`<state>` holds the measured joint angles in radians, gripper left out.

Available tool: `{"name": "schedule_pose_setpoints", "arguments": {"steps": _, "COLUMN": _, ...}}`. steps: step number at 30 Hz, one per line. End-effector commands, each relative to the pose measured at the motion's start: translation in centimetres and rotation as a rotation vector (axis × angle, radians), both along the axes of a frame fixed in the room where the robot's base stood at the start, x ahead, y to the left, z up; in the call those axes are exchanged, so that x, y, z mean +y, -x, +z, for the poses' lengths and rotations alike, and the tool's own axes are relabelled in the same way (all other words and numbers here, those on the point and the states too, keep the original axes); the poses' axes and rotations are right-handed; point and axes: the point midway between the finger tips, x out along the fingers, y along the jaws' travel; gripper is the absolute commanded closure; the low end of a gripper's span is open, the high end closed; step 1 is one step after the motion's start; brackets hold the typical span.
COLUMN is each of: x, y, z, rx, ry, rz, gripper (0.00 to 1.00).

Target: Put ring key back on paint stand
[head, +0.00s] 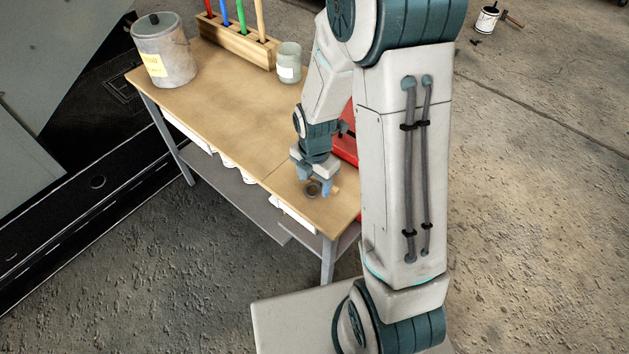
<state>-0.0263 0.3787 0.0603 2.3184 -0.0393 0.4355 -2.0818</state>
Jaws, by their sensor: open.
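A small dark ring-shaped piece (312,189), which may be the ring key, lies at the near right end of the wooden-topped table (215,100). My gripper (313,186) points down over it with its fingers open, and the piece shows between or just in front of the fingertips. I cannot tell if they touch it. A small light wooden bit shows just right of the fingers. A wooden block (236,42) holding red, blue, green and tan upright sticks stands at the table's far end. I cannot tell if it is the paint stand.
A grey lidded can (164,52) and a pale jar (289,62) stand on the far half of the table. A red object (345,147) is partly hidden behind my arm. The tabletop's middle is clear. A paint pot (487,20) stands on the floor.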

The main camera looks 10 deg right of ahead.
Motion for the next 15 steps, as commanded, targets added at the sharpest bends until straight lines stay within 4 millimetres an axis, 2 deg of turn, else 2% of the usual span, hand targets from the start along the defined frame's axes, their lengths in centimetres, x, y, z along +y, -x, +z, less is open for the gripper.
{"name": "schedule_pose_setpoints", "arguments": {"steps": 9, "x": -0.1, "y": -0.1, "z": 6.5, "rx": -0.006, "ry": 0.000, "rz": -0.001, "gripper": 0.41}}
{"name": "schedule_pose_setpoints", "arguments": {"steps": 15, "x": -0.1, "y": 0.0, "z": 9.7, "rx": -0.004, "ry": 0.001, "rz": -0.001, "gripper": 0.41}}
